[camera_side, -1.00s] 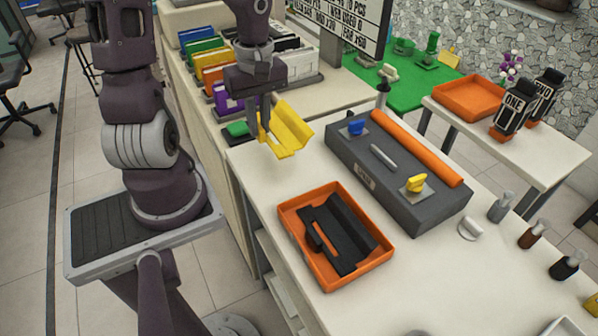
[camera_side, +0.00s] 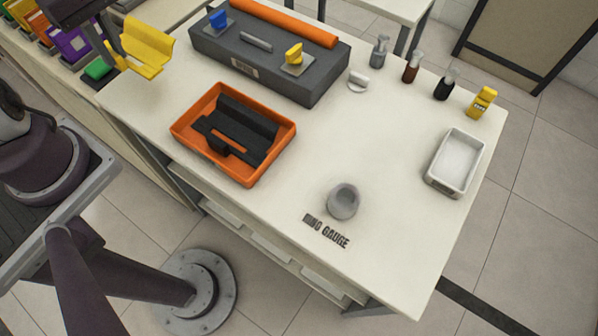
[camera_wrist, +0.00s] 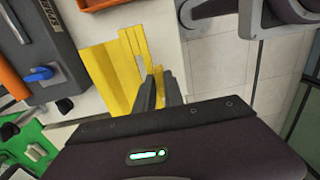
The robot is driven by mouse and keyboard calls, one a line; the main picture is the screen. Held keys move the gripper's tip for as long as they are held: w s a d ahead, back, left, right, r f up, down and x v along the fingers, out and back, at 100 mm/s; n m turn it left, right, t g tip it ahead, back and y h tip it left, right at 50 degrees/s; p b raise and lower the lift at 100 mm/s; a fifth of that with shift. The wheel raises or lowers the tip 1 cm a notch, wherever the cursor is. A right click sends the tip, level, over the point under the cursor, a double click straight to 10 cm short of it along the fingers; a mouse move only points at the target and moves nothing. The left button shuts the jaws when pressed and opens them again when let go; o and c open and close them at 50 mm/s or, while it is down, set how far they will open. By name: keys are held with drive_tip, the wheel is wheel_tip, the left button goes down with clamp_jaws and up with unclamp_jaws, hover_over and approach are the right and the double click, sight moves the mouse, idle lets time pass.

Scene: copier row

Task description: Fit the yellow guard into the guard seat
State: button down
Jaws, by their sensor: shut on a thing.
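The yellow guard (camera_side: 148,44) is an angled, folded plate at the upper left of the side view. My gripper (camera_side: 112,54) is shut on its left side and holds it over the back left corner of the white table. The wrist view shows the guard (camera_wrist: 108,78) beyond the fingers of my gripper (camera_wrist: 160,78). A black channel-shaped holder (camera_side: 250,122) lies in an orange tray (camera_side: 203,157), to the right of and nearer than the guard. It may be the guard seat; no label shows that. The guard is apart from it.
A long grey unit (camera_side: 285,79) with an orange roller (camera_side: 285,20), a blue knob (camera_side: 218,20) and a yellow knob (camera_side: 294,54) stands behind the tray. A grey ring gauge (camera_side: 343,200), a white tray (camera_side: 434,183) and several small bottles are farther right.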

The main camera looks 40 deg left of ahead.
idle(0.4)
drive_tip(key=w+d+r, duration=0.1)
drive_tip(key=w+d, duration=0.6)
drive_tip(key=w, duration=0.3)
drive_tip(key=w+d+r, duration=0.2)
drive_tip(key=w+d, duration=0.6)
drive_tip(key=w, duration=0.2)
drive_tip(key=shift+d+r, duration=0.3)
drive_tip(key=shift+f, duration=3.65)
drive_tip(key=shift+s+f, duration=0.1)
drive_tip(key=shift+f, duration=0.15)
drive_tip(key=c, duration=1.4)
unclamp_jaws()
